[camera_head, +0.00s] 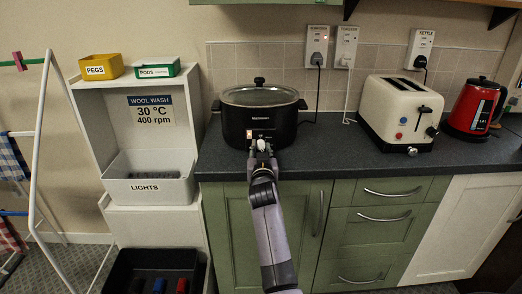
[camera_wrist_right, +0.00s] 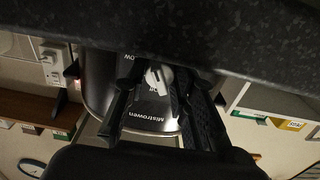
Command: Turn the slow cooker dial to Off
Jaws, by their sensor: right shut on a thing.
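The black slow cooker (camera_head: 237,122) with a glass lid stands on the dark worktop, its front facing me. Its white dial (camera_head: 261,145) is low on the front, and a small light glows beside it. My right gripper (camera_head: 263,158) is at the dial, with its arm rising from below. In the right wrist view the picture is upside down; the white dial (camera_wrist_right: 158,79) sits between the fingers of the right gripper (camera_wrist_right: 160,92), which is shut on it. Lettering shows around the dial, partly hidden by the fingers, so the exact setting is unclear. My left gripper is not in view.
A cream toaster (camera_head: 398,112) and a red kettle (camera_head: 474,106) stand to the right on the worktop (camera_head: 330,150). Wall sockets with plugs are behind. White shelving (camera_head: 150,195) stands close on the left. The worktop between cooker and toaster is clear.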

